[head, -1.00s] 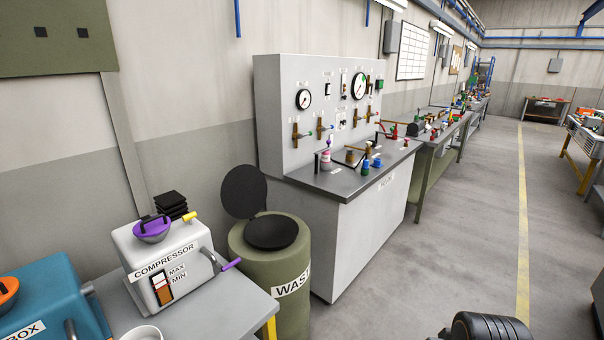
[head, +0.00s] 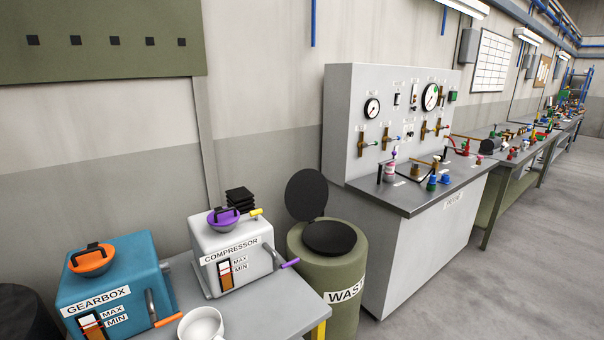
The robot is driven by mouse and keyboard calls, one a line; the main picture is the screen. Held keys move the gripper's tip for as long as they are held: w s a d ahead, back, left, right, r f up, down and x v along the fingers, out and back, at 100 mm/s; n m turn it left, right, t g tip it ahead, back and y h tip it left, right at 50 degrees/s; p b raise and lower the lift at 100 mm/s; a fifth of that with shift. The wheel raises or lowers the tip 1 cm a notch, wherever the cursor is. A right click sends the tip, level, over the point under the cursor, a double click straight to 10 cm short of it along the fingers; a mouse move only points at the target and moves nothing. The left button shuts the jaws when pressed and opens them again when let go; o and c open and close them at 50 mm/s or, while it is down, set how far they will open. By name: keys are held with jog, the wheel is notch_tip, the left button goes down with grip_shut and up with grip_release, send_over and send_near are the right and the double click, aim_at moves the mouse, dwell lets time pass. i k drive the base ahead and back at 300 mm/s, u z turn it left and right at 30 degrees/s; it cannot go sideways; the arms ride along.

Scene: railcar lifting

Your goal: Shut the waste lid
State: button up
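The waste bin (head: 333,286) is an olive-green drum with a white label, standing between the grey bench and the gauge panel unit. Its black round lid (head: 306,194) stands upright at the back of the rim, so the bin is open. The dark round opening (head: 330,237) shows on top. My gripper is not in view.
The bench (head: 255,305) at the lower left carries a blue gearbox unit (head: 110,280), a white compressor unit (head: 233,255) and a white cup (head: 202,325). The gauge panel unit (head: 395,255) stands right of the bin. Grey floor (head: 510,265) is clear at the right.

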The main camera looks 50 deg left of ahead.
aim_at(307, 191)
jog(key=u, duration=0.25)
jog(key=i, duration=1.9)
jog(key=u, duration=0.95)
jog(key=i, duration=1.05)
jog(key=u, duration=1.75)
jog(key=i, duration=0.75)
jog(key=u, duration=0.7)
